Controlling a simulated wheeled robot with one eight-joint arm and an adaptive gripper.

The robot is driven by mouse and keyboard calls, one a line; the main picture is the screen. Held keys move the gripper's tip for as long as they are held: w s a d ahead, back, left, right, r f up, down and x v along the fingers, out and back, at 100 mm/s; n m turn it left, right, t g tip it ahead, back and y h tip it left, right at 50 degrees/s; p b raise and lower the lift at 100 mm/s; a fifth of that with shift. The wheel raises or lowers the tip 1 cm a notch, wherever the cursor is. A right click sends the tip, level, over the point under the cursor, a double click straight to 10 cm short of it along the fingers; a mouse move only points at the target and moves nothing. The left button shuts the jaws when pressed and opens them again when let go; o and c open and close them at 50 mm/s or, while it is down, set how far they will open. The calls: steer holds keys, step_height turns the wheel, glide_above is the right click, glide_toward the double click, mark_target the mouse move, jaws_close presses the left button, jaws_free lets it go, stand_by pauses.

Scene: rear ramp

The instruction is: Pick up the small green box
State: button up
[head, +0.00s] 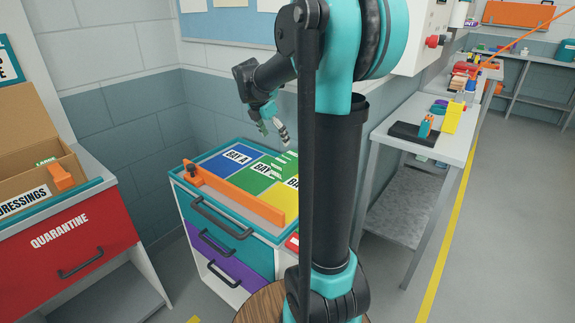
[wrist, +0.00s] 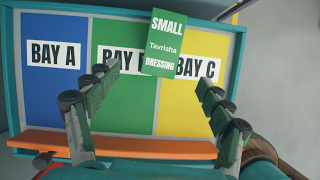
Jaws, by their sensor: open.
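My gripper (wrist: 156,82) is open and empty, with one finger on each side of the picture; the box shows beyond and between the fingertips. In the head view my gripper (head: 272,130) hangs above the bay tray (head: 225,166), and the box is hard to make out there.
An orange bar (head: 233,194) runs along the tray's front edge. A red quarantine cabinet (head: 80,245) with a cardboard dressings box (head: 30,165) stands at left. A workbench (head: 425,145) with several items is at right. The wall is close behind the tray.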

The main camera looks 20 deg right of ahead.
mark_target(285, 158)
steer(key=x, duration=1)
steer(key=shift+s, duration=0.1)
steer(key=x, duration=0.4)
steer(key=shift+d+f, duration=0.2)
steer(key=shift+d, duration=0.05)
steer(key=shift+d+f, duration=0.15)
steer(key=shift+f, duration=0.25)
steer(key=shift+f, duration=0.25)
steer(key=c, duration=1.4)
